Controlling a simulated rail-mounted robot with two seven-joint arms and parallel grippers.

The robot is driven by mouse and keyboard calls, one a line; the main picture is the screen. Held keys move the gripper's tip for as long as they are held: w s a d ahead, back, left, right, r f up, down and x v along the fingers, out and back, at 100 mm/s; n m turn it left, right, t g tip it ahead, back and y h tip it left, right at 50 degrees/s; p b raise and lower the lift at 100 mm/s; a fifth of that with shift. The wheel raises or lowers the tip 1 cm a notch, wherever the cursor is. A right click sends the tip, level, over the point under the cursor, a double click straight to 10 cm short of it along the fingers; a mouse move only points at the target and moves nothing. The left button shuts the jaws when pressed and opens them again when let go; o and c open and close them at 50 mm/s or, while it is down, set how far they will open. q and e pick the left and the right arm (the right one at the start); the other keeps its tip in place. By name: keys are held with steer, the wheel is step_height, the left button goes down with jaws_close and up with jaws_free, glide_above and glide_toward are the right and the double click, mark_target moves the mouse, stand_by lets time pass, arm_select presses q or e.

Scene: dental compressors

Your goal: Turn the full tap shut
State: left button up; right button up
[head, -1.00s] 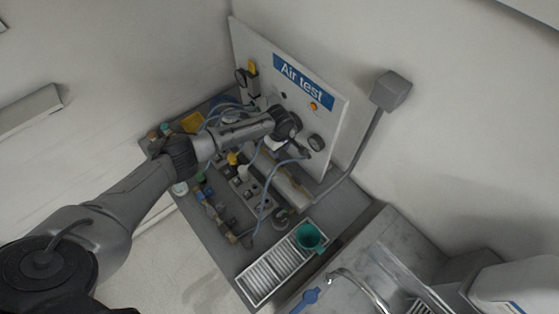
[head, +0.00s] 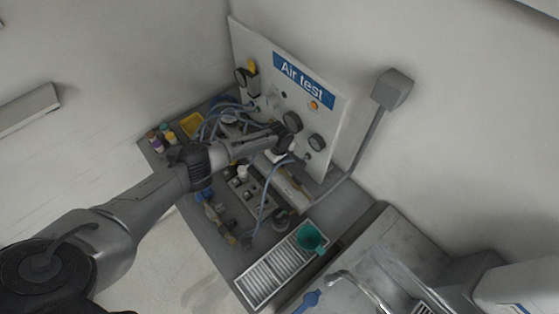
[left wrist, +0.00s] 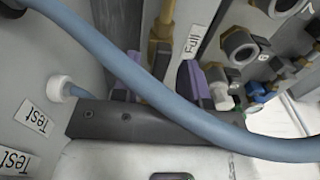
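In the left wrist view, a yellow, brass-coloured tap part (left wrist: 160,48) stands beside a label reading "Full" (left wrist: 193,42). The two purple fingers of my left gripper (left wrist: 158,75) stand apart, one on each side of this part, with gaps visible. A thick blue hose (left wrist: 150,90) crosses in front and hides parts of the fingers and the tap. In the head view, my left gripper (head: 280,156) is at the lower part of the "Air test" panel (head: 325,125), below the gauges. The tap cannot be made out there. My right gripper is not in view.
Blue hoses (head: 264,207) loop over the bench around my left arm. Labels reading "Test" (left wrist: 32,118) and brass ports (left wrist: 240,46) lie beside the gripper.

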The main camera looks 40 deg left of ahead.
arm_select(q)
jaws_close()
steer(key=shift+m, duration=0.3)
steer(key=shift+m+p, duration=0.45)
steer(key=shift+m, duration=0.65)
steer(key=m, duration=0.3)
steer(key=shift+m, duration=0.3)
steer(key=m, duration=0.3)
steer(key=shift+m, duration=0.3)
steer(key=m, duration=0.5)
steer(key=shift+m, duration=1.6)
